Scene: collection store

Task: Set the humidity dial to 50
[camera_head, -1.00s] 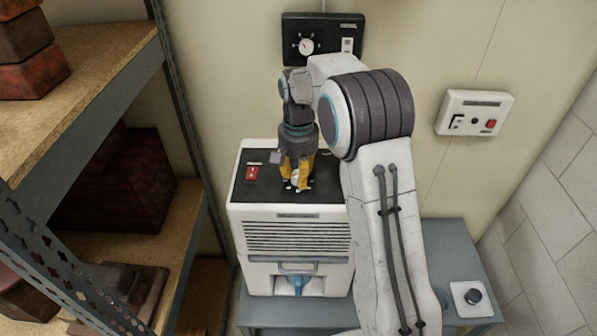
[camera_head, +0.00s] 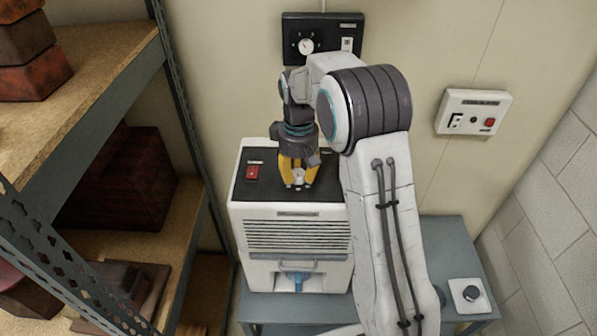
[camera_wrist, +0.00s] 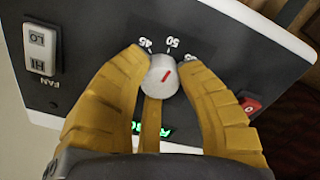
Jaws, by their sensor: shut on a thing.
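The humidity dial (camera_wrist: 162,76) is a pale round knob with a red pointer line, on the black top panel of the white dehumidifier (camera_head: 297,237). In the wrist view the labels 45, 50 and a partly covered one to the right lie around it. The red line slants up and right, seemingly between 50 and the covered label; the exact reading is unclear. My gripper (camera_head: 299,186) points down with its yellow fingers shut on the dial. A green display (camera_wrist: 150,130) is partly hidden behind the fingers.
A red switch (camera_head: 252,173) sits left of the dial on the panel. A fan HI/LO switch (camera_wrist: 41,50) shows in the wrist view. A gauge box (camera_head: 322,38) and a control box (camera_head: 474,112) are on the wall. Shelving (camera_head: 180,120) stands close on the left.

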